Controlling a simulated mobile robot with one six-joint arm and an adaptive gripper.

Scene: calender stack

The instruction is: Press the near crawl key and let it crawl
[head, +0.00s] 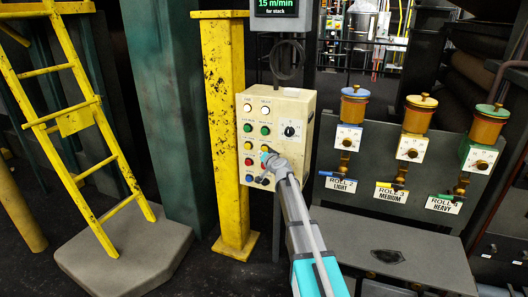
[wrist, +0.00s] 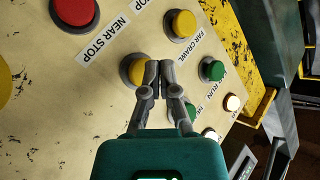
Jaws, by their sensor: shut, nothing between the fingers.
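The near crawl key, a yellow round button (wrist: 135,69), shows in the wrist view just left of my fingertips. Its own label is hidden behind my gripper (wrist: 153,70). My gripper is shut and empty, with its tips over the key's right edge. I cannot tell whether they touch it or whether it is pressed in. In the head view my gripper (head: 267,157) is at the right-hand column of the cream control box (head: 284,104). The rollers are not clearly in view. The display (head: 275,6) reads 15 m/min.
The red near stop button (wrist: 75,9) and the yellow far crawl button (wrist: 182,24) sit close by, with green keys (wrist: 212,69) and lit white ones. A yellow post (head: 226,130) stands left of the box. A grey panel with roll valves (head: 370,150) is at right.

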